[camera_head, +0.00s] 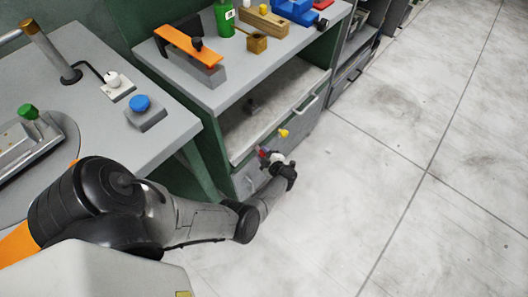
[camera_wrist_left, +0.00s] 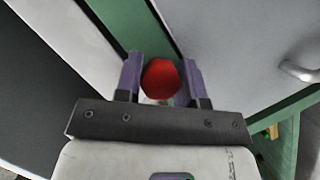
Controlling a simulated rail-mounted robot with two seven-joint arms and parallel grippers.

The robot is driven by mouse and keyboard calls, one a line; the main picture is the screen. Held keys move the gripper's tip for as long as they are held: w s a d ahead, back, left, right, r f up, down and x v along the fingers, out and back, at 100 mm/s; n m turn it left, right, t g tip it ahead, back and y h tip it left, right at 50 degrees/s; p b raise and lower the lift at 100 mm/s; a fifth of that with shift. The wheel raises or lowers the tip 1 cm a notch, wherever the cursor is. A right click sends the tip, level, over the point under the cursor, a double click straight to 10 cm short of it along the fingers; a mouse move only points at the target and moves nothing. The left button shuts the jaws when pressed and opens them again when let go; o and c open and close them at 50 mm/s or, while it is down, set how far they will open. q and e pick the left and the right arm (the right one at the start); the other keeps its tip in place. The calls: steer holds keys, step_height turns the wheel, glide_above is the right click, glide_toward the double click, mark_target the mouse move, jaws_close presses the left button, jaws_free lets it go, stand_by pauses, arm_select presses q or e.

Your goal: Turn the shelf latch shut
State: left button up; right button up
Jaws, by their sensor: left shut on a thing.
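The shelf latch shows in the left wrist view as a round red knob (camera_wrist_left: 161,78) in front of a green upright. My left gripper (camera_wrist_left: 160,72) has its two purple fingers on either side of the knob and is shut on it. In the head view my left gripper (camera_head: 266,156) is at the front of the green cabinet, low and below the shelf opening. The latch is mostly hidden there by the gripper, so its turn angle cannot be told. My right gripper is in neither view.
A yellow knob (camera_head: 283,133) sits on the cabinet front just beyond the gripper. A drawer handle (camera_head: 306,103) is farther along. The cabinet top (camera_head: 225,93) holds an orange-armed press and other items. A grey bench (camera_head: 95,120) stands at left. The floor at right is clear.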

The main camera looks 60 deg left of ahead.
arm_select(q)
steer(key=shift+r+m+g+p, duration=0.15)
steer(key=shift+m+g+p, duration=0.25)
steer(key=shift+m, duration=0.2)
steer(key=shift+m+h, duration=0.4)
stand_by(0.9)
stand_by(0.9)
stand_by(0.5)
steer(key=o, duration=0.9)
steer(key=shift+p+v, duration=2.05)
steer(key=shift+v, duration=4.85)
